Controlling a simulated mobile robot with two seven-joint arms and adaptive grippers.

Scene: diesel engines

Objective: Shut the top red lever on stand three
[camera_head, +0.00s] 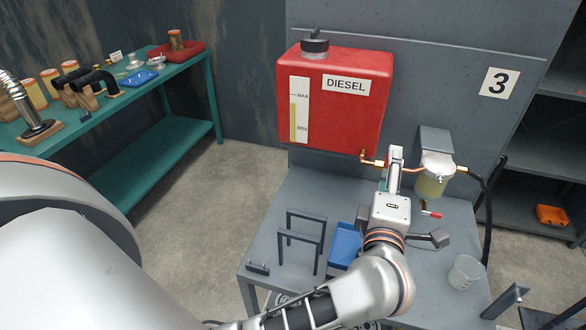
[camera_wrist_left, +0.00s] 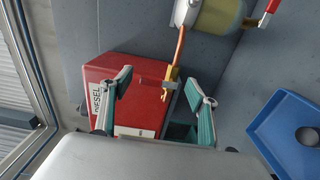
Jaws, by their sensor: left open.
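Stand three (camera_head: 430,70) is a grey panel marked 3 that carries a red diesel tank (camera_head: 340,105). A brass fitting (camera_head: 364,157) sits at the tank's lower right corner, with a copper pipe running to the filter (camera_head: 432,180). My left gripper (camera_head: 396,152) is in front of this pipe. In the left wrist view my left gripper (camera_wrist_left: 158,77) is open, and the brass fitting (camera_wrist_left: 171,76) shows between the fingers, near the right one. I cannot clearly make out the top red lever. A lower red lever (camera_head: 431,214) is under the filter. My right gripper is not in view.
A blue tray (camera_head: 346,244), a grey frame (camera_head: 303,237) and a clear beaker (camera_head: 466,272) are on the stand's table. A black hose (camera_head: 488,205) hangs at the right. A green workbench (camera_head: 150,140) with parts stands at the left.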

